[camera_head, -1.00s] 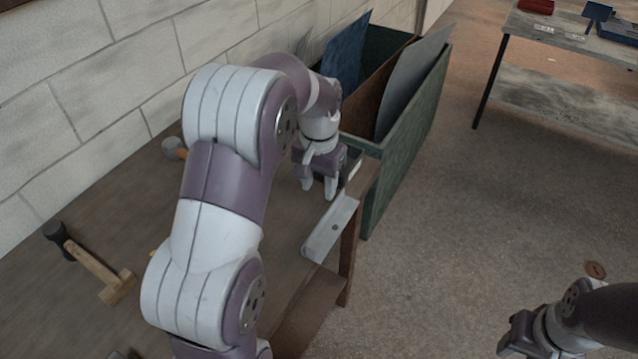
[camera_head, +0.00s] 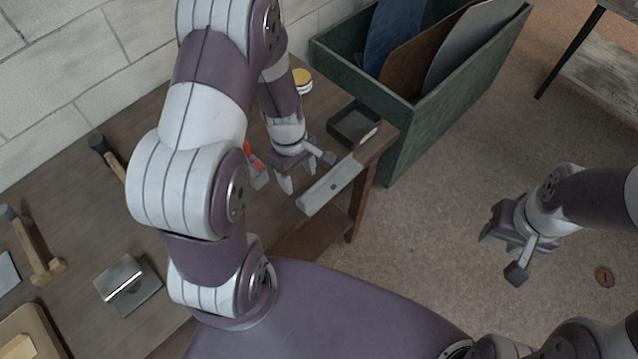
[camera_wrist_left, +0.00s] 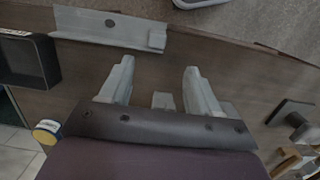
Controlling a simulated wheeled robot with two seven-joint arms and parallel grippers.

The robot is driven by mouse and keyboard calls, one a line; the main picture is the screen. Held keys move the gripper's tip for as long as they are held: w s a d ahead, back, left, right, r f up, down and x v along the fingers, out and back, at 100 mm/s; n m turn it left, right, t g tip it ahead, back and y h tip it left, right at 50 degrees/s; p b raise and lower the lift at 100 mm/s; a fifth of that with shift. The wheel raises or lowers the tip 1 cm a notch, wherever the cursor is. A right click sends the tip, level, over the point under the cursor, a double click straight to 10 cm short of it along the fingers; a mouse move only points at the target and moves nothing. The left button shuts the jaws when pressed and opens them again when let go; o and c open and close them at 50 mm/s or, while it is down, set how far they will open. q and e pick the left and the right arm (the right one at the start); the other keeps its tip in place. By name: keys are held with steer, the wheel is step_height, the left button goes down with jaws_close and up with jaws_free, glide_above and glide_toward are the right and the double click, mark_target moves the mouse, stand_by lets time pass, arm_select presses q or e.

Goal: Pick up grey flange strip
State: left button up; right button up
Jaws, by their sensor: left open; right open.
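The grey flange strip (camera_head: 330,186) is a long light-grey metal piece with a dark hole. It lies along the bench edge in the head view. In the left wrist view the strip (camera_wrist_left: 109,28) crosses the upper left, ahead of the fingertips. My left gripper (camera_head: 299,187) is open and empty over the bench, just left of the strip and apart from it. Its two fingers also show in the left wrist view (camera_wrist_left: 158,75), with bare bench between them. My right gripper (camera_head: 503,254) hangs over the floor at the right, far from the strip, open and empty.
A dark tray (camera_head: 352,124) sits beside the strip's far end. A green bin (camera_head: 400,140) with upright sheets stands behind it. A yellow-topped round item (camera_head: 303,80), mallets (camera_head: 38,250) and a metal bracket (camera_head: 127,285) are on the bench (camera_head: 80,215).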

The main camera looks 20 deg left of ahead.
mark_target(306, 198)
arm_select(q)
steer(key=f, duration=0.2)
steer(key=d+f, duration=0.1)
steer(key=f, duration=0.1)
steer(key=w+f, duration=0.1)
steer(key=f, duration=0.1)
steer(key=shift+d+f, duration=0.1)
steer(key=shift+d, duration=0.2)
steer(key=f, duration=0.2)
steer(key=s+f, duration=0.1)
steer(key=f, duration=0.1)
steer(key=shift+s+f, duration=0.15)
steer(key=shift+f, duration=0.1)
steer(key=shift+w+d, duration=0.1)
steer(key=shift+w, duration=0.1)
steer(key=c, duration=1)
jaws_close()
arm_select(e)
steer(key=shift+w+d+r, duration=0.2)
steer(key=shift+w, duration=0.15)
arm_select(q)
steer(key=shift+r, duration=0.1)
